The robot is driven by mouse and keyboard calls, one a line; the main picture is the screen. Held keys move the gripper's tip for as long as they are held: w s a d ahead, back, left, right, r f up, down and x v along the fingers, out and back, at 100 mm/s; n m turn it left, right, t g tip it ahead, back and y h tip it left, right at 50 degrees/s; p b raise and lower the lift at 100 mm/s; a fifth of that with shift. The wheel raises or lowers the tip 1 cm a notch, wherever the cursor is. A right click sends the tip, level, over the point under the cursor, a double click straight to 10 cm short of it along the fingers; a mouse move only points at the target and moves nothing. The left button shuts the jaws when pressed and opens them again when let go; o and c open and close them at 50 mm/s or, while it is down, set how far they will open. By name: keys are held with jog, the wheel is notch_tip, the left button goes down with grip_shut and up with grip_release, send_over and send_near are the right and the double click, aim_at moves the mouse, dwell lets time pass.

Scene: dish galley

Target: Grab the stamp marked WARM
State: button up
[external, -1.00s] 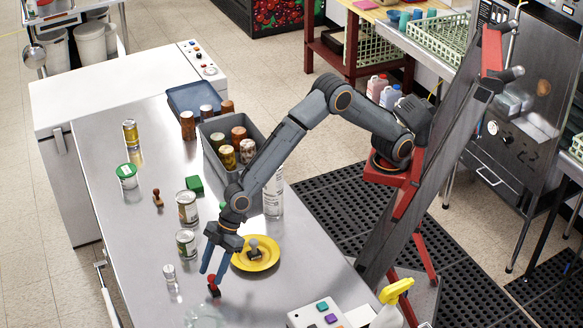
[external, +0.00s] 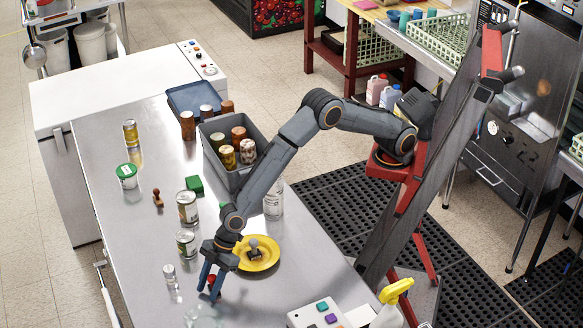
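My gripper (external: 211,289) points down at the near part of the steel counter. Its blue fingers stand apart on either side of a small stamp with a red handle (external: 212,281); the fingers partly hide it, and I see no clear grip on it. A second stamp with a grey knob (external: 254,247) is on the yellow plate (external: 267,265), right of my gripper. A third stamp with a brown-red handle (external: 157,196) stands farther back on the left. No marking on any stamp is readable, so I cannot tell which says WARM.
Cans (external: 187,242) and a small glass shaker (external: 170,274) stand left of my gripper. A clear glass dish (external: 205,316) lies just in front of it. A grey bin (external: 233,175) with jars, a green block (external: 194,185) and a button box (external: 318,314) are also on the counter.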

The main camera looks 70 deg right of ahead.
jog(key=c, duration=0.7)
jog(key=shift+c, duration=0.2)
